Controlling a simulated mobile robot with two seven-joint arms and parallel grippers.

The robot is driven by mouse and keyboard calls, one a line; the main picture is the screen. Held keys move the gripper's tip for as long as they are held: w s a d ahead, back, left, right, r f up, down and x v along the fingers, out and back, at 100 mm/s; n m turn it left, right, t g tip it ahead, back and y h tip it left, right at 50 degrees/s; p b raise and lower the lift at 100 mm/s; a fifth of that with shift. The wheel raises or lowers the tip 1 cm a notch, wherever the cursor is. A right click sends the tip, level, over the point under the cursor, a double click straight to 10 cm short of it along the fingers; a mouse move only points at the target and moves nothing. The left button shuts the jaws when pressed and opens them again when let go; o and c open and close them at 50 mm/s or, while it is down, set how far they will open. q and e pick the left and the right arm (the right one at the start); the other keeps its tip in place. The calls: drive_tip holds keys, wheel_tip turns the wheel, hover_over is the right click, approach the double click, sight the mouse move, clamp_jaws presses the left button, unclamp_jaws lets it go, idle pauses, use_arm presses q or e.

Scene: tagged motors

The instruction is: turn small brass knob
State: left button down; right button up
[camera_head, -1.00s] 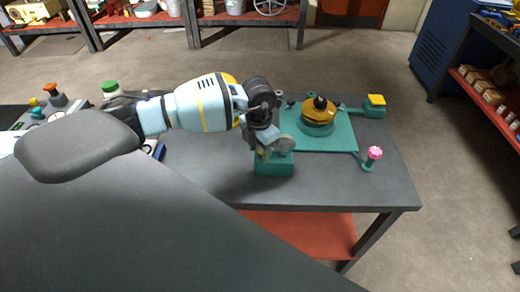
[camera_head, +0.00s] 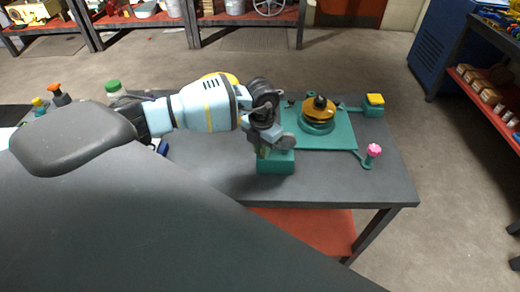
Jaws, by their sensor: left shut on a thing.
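My left gripper (camera_head: 272,146) is at the teal block (camera_head: 275,167) near the front middle of the bench, pointing down over its top. Its jaws are shut on the small brass knob, which the fingers and wrist hide almost wholly. The teal block sits flat on the dark bench top, joined to or touching the corner of a teal plate (camera_head: 339,141). My right gripper is not in view.
A brass disc with a black top (camera_head: 319,112) stands on the teal plate. A yellow-topped teal block (camera_head: 374,104) is at the back right, and a pink knob (camera_head: 374,150) on a teal post at the right. The bench's front right is bare.

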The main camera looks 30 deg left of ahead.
use_arm(q)
drive_tip(key=n, duration=0.2)
drive_tip(key=f+n, duration=0.1)
drive_tip(key=shift+s+a+n, duration=0.1)
drive_tip(key=shift+a+n, duration=0.1)
drive_tip(key=shift+n, duration=0.2)
drive_tip(key=c, duration=2.2)
unclamp_jaws()
drive_tip(key=n, duration=0.5)
drive_tip(key=shift+d, duration=0.15)
drive_tip(key=c, duration=1.6)
unclamp_jaws()
drive_tip(key=shift+o, duration=0.8)
drive_tip(key=shift+r, duration=0.1)
drive_tip(key=shift+o, duration=1.2)
drive_tip(key=r, duration=0.4)
drive_tip(key=shift+w+d+r, duration=0.1)
drive_tip(key=shift+w, duration=0.1)
drive_tip(key=shift+r, duration=2.15)
drive_tip(key=shift+d, duration=0.1)
